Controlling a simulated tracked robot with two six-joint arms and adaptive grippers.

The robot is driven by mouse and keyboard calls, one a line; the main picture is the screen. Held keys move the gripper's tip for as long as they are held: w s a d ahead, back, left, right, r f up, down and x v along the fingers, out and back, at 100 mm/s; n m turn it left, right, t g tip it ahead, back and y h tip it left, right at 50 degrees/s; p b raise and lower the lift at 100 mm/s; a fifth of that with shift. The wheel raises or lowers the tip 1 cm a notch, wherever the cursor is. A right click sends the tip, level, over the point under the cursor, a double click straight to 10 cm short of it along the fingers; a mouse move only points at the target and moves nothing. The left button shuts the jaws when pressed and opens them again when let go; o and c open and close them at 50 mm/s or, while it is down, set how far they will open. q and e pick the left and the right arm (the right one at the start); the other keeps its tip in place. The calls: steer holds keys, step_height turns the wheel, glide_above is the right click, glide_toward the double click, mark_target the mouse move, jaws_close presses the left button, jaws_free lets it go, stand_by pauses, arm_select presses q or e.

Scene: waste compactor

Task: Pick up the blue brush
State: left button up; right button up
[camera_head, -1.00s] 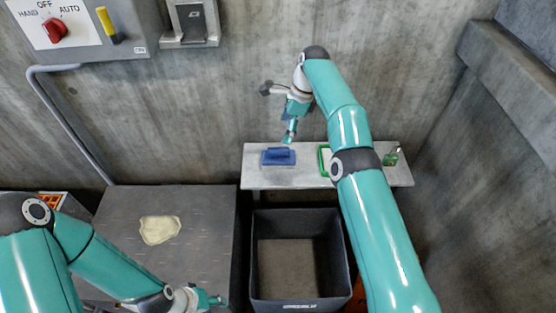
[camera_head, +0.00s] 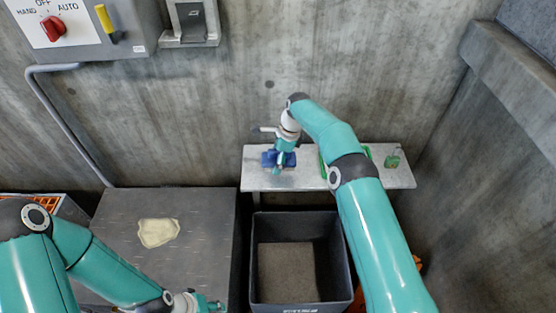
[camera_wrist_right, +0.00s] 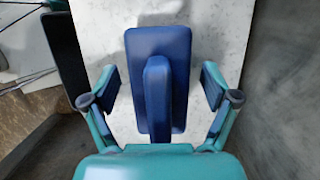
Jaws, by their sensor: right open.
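The blue brush (camera_head: 268,158) lies on the light shelf (camera_head: 310,180) against the back wall, partly hidden by my right gripper in the head view. In the right wrist view the blue brush (camera_wrist_right: 180,50) shows a flat block with a raised handle, and its handle lies between the fingers. My right gripper (camera_head: 278,168) is open over the brush; in the wrist view its fingers (camera_wrist_right: 160,88) stand apart on both sides with gaps to the brush. My left gripper (camera_head: 212,304) is low at the left, over the front of the grey table; its fingers are too small to judge.
A dark open bin (camera_head: 345,270) stands below the shelf. A pale cloth-like patch (camera_head: 158,232) lies on the grey table (camera_head: 205,210). A control box (camera_head: 90,30) hangs on the wall.

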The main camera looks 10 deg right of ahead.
mark_target(273, 149)
steer(key=shift+f, duration=0.1)
steer(key=shift+c, duration=0.3)
steer(key=c, duration=1.3)
step_height(273, 149, up, 9)
steer(key=shift+w+f+p, duration=0.1)
steer(key=shift+p, duration=0.25)
steer(key=shift+r+p, duration=4.4)
steer(key=shift+r, duration=1.25)
